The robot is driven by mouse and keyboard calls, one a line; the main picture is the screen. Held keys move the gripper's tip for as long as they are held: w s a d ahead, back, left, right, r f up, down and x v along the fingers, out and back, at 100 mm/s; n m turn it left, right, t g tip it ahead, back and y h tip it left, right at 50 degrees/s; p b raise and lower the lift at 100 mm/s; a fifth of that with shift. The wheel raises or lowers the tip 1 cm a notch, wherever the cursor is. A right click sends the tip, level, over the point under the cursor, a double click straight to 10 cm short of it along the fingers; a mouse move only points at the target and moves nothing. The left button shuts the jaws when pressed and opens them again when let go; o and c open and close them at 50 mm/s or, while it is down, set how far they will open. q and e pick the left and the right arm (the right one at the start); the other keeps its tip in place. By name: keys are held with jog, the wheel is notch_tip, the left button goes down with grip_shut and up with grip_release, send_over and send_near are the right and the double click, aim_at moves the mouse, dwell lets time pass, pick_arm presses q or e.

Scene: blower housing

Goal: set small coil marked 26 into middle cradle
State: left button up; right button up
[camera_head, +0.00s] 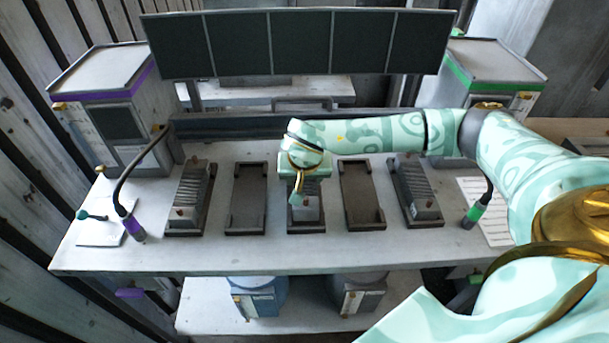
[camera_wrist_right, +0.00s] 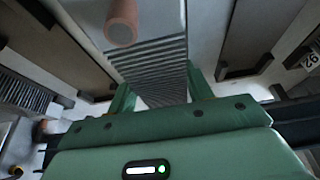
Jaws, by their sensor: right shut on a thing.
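My right gripper (camera_head: 303,185) is over the middle cradle (camera_head: 306,229) in the head view. In the wrist view its two green fingers (camera_wrist_right: 158,92) are shut on the sides of a grey ribbed coil (camera_wrist_right: 150,62) with a copper-coloured stud. The coil's near end (camera_head: 311,209) shows below the gripper in the head view, in line with the middle cradle. I cannot tell whether it rests on the cradle floor or hangs just above. No number is readable on the coil's visible faces. My left gripper is not in view.
Ribbed coils sit in the far left cradle (camera_head: 186,233) and far right cradle (camera_head: 426,222). The two cradles beside the middle, left (camera_head: 246,231) and right (camera_head: 363,224), are empty. Cables with purple (camera_head: 134,228) and green (camera_head: 473,214) tips stand near the table's sides.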

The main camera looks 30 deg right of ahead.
jog(key=shift+f, duration=0.2)
dwell(0.3)
jog(key=shift+f, duration=0.4)
jog(key=shift+f, duration=0.15)
jog(key=shift+f, duration=0.35)
jog(key=o, duration=1.4)
